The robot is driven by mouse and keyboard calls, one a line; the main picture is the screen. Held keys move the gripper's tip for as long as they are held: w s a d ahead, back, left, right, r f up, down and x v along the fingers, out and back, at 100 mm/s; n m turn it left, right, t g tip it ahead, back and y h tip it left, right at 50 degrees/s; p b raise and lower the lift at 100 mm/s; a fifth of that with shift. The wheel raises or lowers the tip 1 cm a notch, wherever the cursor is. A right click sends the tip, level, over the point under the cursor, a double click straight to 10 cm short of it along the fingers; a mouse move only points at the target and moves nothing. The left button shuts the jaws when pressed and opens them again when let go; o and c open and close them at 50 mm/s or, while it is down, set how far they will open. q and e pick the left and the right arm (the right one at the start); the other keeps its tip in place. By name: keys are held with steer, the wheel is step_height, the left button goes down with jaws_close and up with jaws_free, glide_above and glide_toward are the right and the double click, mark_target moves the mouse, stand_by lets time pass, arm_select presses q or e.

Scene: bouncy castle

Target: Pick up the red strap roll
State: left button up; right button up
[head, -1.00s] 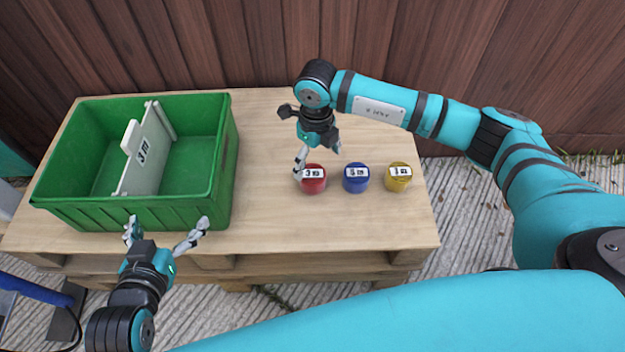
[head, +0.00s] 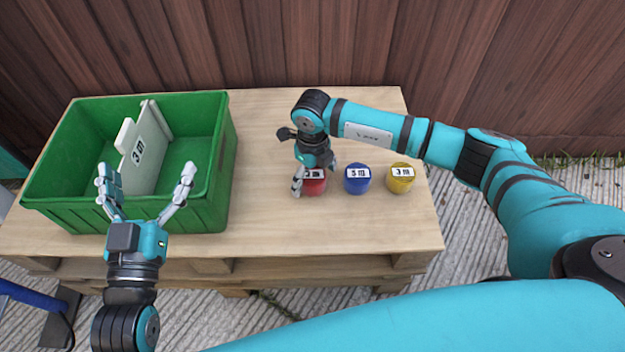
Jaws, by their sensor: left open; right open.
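The red strap roll (head: 315,185) stands on the wooden table, the leftmost of three rolls in a row, with a white label on top. My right gripper (head: 315,184) is open and lowered over it, one finger on its left side and the other near its upper right. The gripper hides part of the roll's top; I cannot tell whether the fingers touch it. My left gripper (head: 145,190) is open and empty, in front of the green crate (head: 150,215), with its fingertips over the crate's front wall.
A blue roll (head: 357,180) stands close to the right of the red one, and a yellow roll (head: 401,178) beyond it. The crate has a white divider (head: 145,150) marked "3 m". The wooden table (head: 265,150) is clear between crate and rolls.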

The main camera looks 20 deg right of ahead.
steer(key=shift+c, duration=0.5)
steer(key=c, duration=1.3)
steer(key=shift+r, duration=0.1)
